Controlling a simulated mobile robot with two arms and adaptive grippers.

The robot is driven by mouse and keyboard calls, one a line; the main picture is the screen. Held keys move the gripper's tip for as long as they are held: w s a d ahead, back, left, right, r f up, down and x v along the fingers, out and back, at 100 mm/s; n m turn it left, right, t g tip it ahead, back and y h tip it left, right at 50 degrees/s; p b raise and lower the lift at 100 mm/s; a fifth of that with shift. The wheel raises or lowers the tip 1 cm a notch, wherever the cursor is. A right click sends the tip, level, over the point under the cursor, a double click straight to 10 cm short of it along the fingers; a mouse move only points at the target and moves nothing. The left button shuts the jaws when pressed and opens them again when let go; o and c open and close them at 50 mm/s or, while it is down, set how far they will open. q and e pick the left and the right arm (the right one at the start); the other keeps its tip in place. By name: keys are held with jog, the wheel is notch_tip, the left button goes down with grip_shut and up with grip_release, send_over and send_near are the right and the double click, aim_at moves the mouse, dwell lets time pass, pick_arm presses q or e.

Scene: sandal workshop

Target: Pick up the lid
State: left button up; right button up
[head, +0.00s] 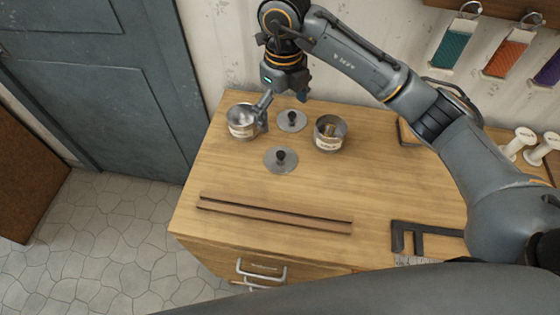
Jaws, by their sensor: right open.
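Two round grey metal lids with dark knobs lie on the wooden worktop: a rear lid (291,126) and a front lid (271,165). My right gripper (283,110) is open, above and close to the rear lid. One finger reaches down between that lid and the left metal tin (241,129), overlapping the tin's right side; I cannot tell whether it touches. The other finger shows above the rear lid's right side. No lid is visibly held. My left gripper is out of view.
A second open tin (330,143) with something brownish inside stands right of the lids. A long brown strip (275,214) lies near the worktop's (378,190) front edge. A dark angular tool (420,236) lies front right.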

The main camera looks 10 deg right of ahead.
notch_tip(320, 180, down, 3)
jog(key=b, duration=0.2)
send_over(283, 155)
notch_tip(283, 155, down, 4)
jog(key=shift+a+f, duration=0.1)
jog(key=shift+a, duration=0.05)
notch_tip(283, 155, down, 4)
jog(key=shift+w+r+p, duration=0.1)
jog(key=shift+r+p, duration=0.15)
jog(key=shift+p, duration=0.3)
jog(key=shift+f, duration=0.45)
notch_tip(283, 155, down, 4)
jog(key=shift+f+p, duration=0.2)
jog(key=shift+p, duration=1.05)
jog(key=shift+f, duration=0.25)
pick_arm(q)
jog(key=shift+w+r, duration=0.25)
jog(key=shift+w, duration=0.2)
pick_arm(e)
grip_shut()
